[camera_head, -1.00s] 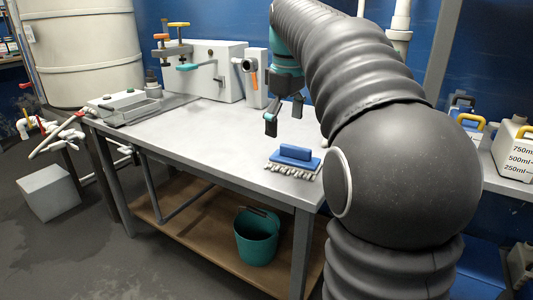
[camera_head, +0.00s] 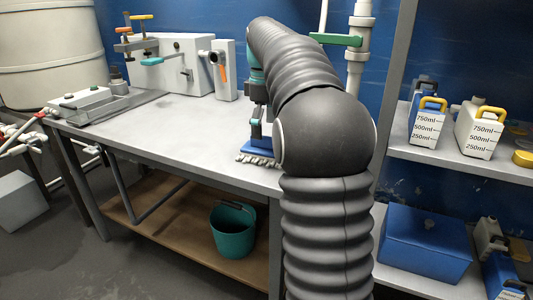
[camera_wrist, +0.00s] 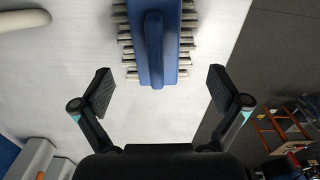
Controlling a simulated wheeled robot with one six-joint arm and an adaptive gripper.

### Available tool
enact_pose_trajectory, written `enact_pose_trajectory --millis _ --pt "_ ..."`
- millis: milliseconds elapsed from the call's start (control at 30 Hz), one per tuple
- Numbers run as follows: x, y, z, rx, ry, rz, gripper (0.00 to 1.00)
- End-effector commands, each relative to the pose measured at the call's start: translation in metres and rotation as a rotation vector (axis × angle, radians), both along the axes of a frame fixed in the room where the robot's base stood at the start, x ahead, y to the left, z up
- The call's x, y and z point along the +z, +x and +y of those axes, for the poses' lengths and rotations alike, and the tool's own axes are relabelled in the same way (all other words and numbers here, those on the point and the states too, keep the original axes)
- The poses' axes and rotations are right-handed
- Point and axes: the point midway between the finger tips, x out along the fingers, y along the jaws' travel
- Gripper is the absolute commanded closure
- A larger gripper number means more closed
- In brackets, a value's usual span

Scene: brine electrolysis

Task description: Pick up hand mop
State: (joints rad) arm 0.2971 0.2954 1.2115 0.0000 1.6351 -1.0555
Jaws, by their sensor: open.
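The hand mop has a blue back with a raised blue handle and pale grey tufts along its edges. In the head view the hand mop (camera_head: 257,150) lies near the front right edge of the table, partly hidden behind my arm. In the wrist view the hand mop (camera_wrist: 154,45) is at the top centre, its handle pointing toward my gripper. My gripper (camera_wrist: 160,85) is open, its two fingers apart on either side of the line of the handle, with nothing between them but the handle's near end. In the head view my gripper (camera_head: 257,130) is close to the mop, largely hidden by my arm.
The grey table (camera_head: 170,120) is mostly clear on its left and middle. A white device (camera_head: 180,65) stands at the back. A teal bucket (camera_head: 233,230) sits on the lower shelf. Measuring jugs (camera_head: 478,132) stand on a shelf at right, above a blue box (camera_head: 425,240).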

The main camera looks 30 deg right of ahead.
Motion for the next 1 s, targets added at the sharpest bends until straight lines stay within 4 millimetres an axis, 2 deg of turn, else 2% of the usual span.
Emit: enact_pose_trajectory --millis 233,533,867,1000 --pt "-0.017 0.0 -0.001 -0.001 0.0 0.001 0.02" --pt "-0.055 0.0 -0.006 0.0 0.0 0.001 0.02" --pt "-0.061 0.001 -0.006 0.0 -0.001 -0.001 0.02" --pt "-0.061 0.001 -0.006 0.0 -0.001 -0.001 0.37"
